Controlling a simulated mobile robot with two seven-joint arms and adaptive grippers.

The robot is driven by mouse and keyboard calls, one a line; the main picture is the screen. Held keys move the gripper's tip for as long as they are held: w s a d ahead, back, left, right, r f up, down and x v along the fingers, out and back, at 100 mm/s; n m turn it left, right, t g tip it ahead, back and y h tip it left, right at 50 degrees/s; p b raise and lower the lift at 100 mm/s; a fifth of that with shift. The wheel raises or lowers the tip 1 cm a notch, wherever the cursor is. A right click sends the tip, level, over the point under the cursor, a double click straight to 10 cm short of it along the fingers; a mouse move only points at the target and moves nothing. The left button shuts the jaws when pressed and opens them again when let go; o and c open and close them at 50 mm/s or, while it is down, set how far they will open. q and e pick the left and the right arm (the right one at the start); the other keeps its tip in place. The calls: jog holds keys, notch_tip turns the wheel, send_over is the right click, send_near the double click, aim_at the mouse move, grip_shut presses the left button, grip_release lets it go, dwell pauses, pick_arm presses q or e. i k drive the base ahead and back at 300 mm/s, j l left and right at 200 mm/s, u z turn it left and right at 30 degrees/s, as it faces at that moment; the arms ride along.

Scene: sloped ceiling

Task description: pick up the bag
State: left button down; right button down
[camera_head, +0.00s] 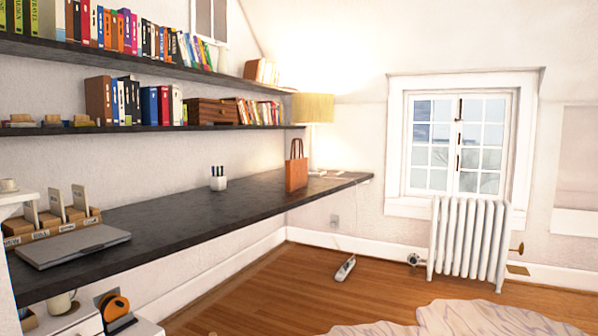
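A brown bag (296,173) with upright handles stands on the dark desk (225,208), toward its far end, in the head view. It stands in front of the lamp and close to the desk's front edge. Neither of my grippers shows in this view, so nothing is seen touching the bag.
A lamp (312,108) stands behind the bag. A pen cup (218,179), a closed laptop (73,245) and a wooden organiser (52,222) are on the desk. Shelves of books hang above. A white radiator (468,238) stands under the window. Wooden floor (290,285) is open before the desk.

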aim_at(297, 168)
jog(key=i+l, duration=0.25)
jog(key=i, duration=0.25)
jog(key=i+l, duration=0.25)
jog(key=i, duration=0.2)
jog(key=i+l, duration=0.25)
jog(key=i, duration=0.25)
jog(key=i+l+z, duration=0.1)
jog(key=i+l, duration=0.15)
jog(key=i, duration=0.2)
jog(key=i+l, duration=0.2)
jog(key=i, duration=0.3)
